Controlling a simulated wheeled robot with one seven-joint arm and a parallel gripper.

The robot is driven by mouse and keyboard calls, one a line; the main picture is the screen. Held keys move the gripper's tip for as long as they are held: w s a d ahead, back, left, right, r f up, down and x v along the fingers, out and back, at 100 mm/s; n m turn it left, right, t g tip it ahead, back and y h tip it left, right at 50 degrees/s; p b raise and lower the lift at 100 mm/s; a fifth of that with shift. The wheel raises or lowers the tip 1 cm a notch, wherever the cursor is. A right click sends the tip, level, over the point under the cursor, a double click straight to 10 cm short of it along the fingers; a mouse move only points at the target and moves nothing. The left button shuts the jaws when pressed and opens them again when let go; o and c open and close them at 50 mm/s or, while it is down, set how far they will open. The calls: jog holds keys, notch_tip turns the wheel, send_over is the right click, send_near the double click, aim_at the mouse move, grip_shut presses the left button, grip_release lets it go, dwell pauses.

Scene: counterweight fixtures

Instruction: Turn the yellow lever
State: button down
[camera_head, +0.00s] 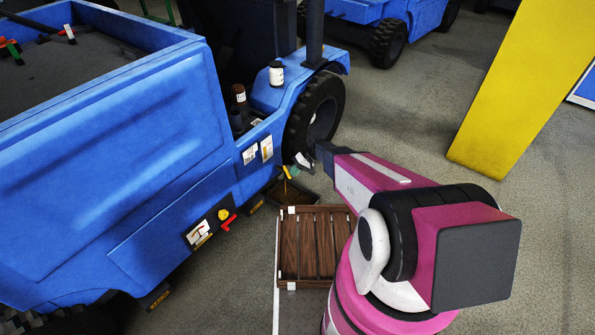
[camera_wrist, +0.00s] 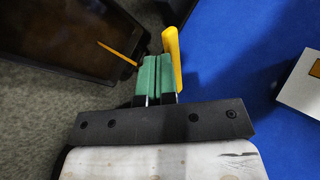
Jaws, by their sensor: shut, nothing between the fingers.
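The yellow lever (camera_wrist: 172,62) shows in the wrist view as a short yellow bar against the blue vehicle side. It stands right beside my gripper (camera_wrist: 153,62), along the right side of the green fingertips. The green fingers are together with nothing between them. The lever is outside them, and I cannot tell whether they touch. In the head view my gripper (camera_head: 294,171) is low beside the blue vehicle's front wheel, with a small yellow strip (camera_head: 286,172) at its left, likely the lever. The lever's base is hidden.
The blue vehicle (camera_head: 130,150) fills the left. Its side carries a yellow knob (camera_head: 223,214) and a red handle (camera_head: 230,222). A dark crate (camera_wrist: 60,30) lies close to the fingers. A wooden slatted crate (camera_head: 314,245) is on the floor. A yellow post (camera_head: 520,85) stands at right.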

aim_at(288, 176)
jog(key=shift+s, duration=0.1)
dwell(0.3)
jog(key=m+t, duration=0.1)
jog(key=s+a+m+t, duration=0.1)
jog(key=m+t, duration=0.1)
jog(key=m, duration=0.1)
jog(key=shift+s+a+y, duration=0.3)
jog(key=shift+s, duration=0.05)
jog(key=m+t, duration=0.1)
jog(key=a+m+t, duration=0.1)
jog(key=shift+s+a+m, duration=0.25)
jog(key=shift+m, duration=0.05)
jog(key=shift+a+t, duration=0.25)
jog(key=shift+t, duration=0.05)
jog(key=shift+a, duration=0.15)
